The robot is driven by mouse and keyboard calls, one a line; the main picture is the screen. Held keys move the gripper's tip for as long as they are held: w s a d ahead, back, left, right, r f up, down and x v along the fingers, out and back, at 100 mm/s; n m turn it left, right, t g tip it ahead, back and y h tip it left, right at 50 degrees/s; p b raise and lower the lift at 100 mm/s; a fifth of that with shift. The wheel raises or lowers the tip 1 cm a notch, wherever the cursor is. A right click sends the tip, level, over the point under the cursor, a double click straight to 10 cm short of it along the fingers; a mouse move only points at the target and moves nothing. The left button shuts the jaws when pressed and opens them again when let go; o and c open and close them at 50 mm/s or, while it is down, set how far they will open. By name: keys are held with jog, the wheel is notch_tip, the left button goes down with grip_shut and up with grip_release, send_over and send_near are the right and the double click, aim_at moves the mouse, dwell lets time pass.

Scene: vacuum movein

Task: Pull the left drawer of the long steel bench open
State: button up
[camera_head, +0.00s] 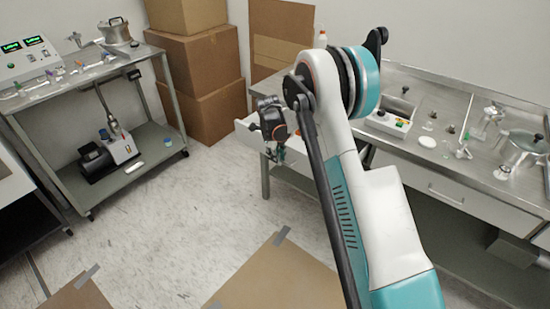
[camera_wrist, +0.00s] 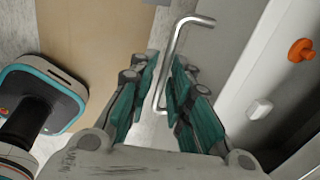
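The long steel bench (camera_head: 465,100) runs along the right wall. Its left drawer (camera_head: 246,133) stands out from the bench front, with part of its pale inside showing; my arm hides much of it. In the wrist view the drawer's grey front (camera_wrist: 222,70) is on the right, with its bent metal bar handle (camera_wrist: 174,45). My gripper (camera_head: 277,150) is at this drawer front. In the wrist view my gripper's fingers (camera_wrist: 165,72) are close together on either side of the handle bar, though a narrow gap shows beside it.
An orange knob-like piece (camera_wrist: 301,50) and a small white piece (camera_wrist: 259,109) lie behind the drawer front. Cardboard boxes (camera_head: 205,70) stand at the back. A steel cart (camera_head: 165,100) is at left. Flat cardboard (camera_head: 285,280) lies on the floor; pale floor (camera_head: 190,215) between is clear.

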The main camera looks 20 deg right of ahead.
jog(key=shift+a+r, duration=0.1)
jog(key=shift+a, duration=0.15)
jog(key=shift+r, duration=0.1)
notch_tip(320, 180, up, 12)
jog(key=s+a, duration=0.1)
jog(key=shift+s+a+f, duration=0.15)
jog(key=shift+a+f, duration=0.1)
jog(key=shift+a, duration=0.15)
